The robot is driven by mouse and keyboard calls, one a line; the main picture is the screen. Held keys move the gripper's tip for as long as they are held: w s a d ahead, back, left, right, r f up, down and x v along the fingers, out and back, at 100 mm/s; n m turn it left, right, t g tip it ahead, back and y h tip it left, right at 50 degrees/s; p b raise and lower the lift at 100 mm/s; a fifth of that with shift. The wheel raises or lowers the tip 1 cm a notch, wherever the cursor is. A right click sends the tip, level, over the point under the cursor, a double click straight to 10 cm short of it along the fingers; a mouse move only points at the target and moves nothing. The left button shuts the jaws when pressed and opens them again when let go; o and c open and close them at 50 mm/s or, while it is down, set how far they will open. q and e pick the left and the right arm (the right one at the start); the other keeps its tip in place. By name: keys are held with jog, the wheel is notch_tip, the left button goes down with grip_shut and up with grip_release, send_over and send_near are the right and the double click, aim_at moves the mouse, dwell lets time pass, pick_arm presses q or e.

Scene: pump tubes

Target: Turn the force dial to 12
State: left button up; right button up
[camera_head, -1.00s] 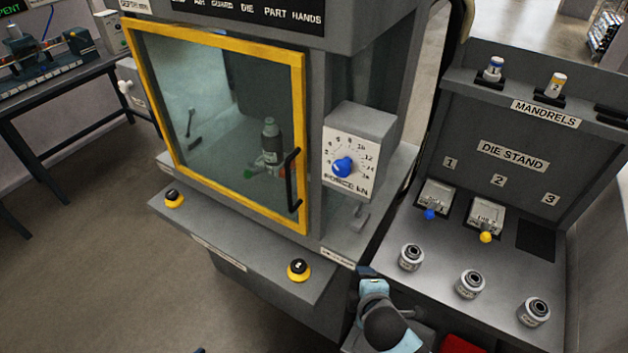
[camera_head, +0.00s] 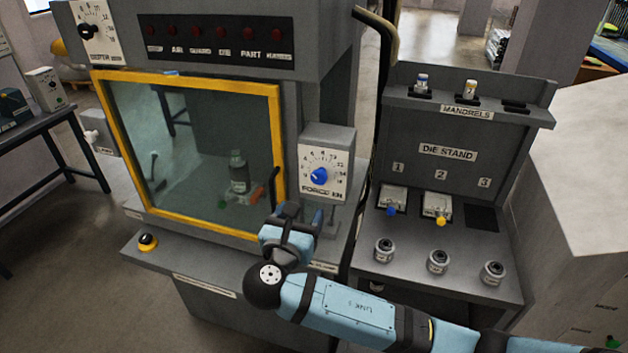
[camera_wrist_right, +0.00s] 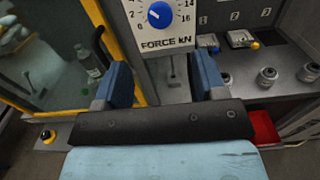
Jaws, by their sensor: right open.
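The force dial is a blue knob (camera_head: 319,176) on a white plate marked FORCE kN, on a grey box at the right of the press front. The knob also shows close up in the right wrist view (camera_wrist_right: 161,15), at the top. I cannot read its exact setting. My right gripper (camera_head: 297,212) is below and slightly left of the dial, apart from it. Its two blue fingers (camera_wrist_right: 165,82) stand wide apart with nothing between them. My left gripper is not in view.
A yellow-framed guard door (camera_head: 280,150) with a black handle (camera_head: 275,187) is left of the dial. Another dial (camera_head: 87,31) is at the upper left. The die stand (camera_head: 448,220) with several grey cylinders is at the right. A red bin (camera_wrist_right: 263,128) is below it.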

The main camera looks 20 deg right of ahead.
aim_at(318, 180)
jog(key=p+x, duration=0.2)
jog(key=x, duration=0.9)
jog(key=shift+w+d, duration=0.1)
jog(key=shift+d, duration=0.1)
jog(key=shift+w+d+p, duration=0.35)
jog(key=shift+w, duration=0.2)
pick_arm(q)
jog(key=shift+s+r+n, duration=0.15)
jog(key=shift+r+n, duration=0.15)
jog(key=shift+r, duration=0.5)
pick_arm(e)
jog(key=shift+c, duration=0.5)
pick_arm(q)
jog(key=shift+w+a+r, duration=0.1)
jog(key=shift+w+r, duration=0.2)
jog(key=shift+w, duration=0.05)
pick_arm(e)
jog(key=c, duration=0.8)
